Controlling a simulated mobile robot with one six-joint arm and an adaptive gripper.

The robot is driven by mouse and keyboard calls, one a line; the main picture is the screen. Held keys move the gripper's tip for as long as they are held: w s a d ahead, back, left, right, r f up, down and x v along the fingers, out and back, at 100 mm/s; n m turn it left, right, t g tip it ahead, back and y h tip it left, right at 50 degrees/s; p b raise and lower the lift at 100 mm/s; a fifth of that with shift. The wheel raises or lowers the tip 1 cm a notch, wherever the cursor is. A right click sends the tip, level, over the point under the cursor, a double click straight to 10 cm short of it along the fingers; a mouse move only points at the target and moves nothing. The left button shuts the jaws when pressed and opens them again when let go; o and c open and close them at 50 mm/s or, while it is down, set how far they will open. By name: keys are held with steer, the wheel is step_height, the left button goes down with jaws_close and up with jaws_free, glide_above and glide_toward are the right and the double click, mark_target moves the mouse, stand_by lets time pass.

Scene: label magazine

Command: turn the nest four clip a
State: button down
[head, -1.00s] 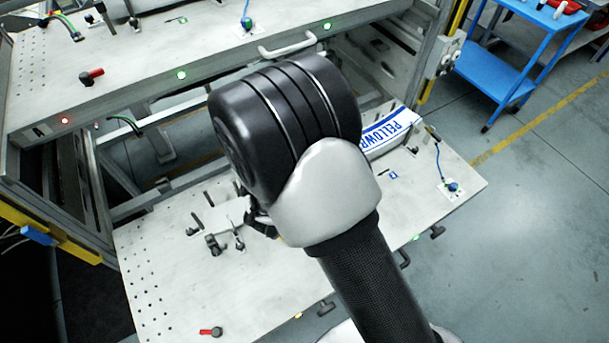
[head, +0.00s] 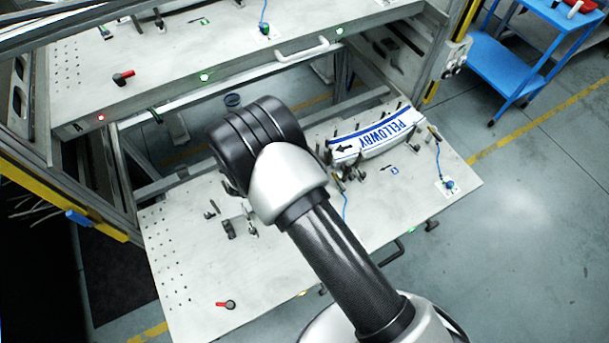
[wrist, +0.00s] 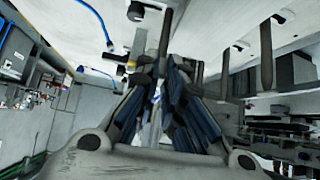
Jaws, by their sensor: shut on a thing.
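In the wrist view my gripper (wrist: 167,72) has its fingers drawn together on a narrow dark clip part (wrist: 165,38) that stands up from the pale plate. The fingers cover much of it, and I cannot read which nest it belongs to. In the head view my arm hides the gripper. A white curved label stack marked PELLOWBY (head: 378,134) lies on the lower shelf, to the right of my arm. Dark clips (head: 352,173) stand at its near left end. Other dark clips (head: 228,229) stand left of my arm.
The pulled-out lower shelf (head: 185,310) has a red-handled lever (head: 226,304) near its front edge and a blue cabled part (head: 447,184) at right. An upper shelf (head: 170,75) with a handle (head: 302,50) lies behind. A blue cart (head: 500,65) stands at far right.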

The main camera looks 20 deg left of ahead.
steer(key=shift+w+r, duration=0.1)
steer(key=c, duration=1.7)
jaws_free()
steer(key=v, duration=1.2)
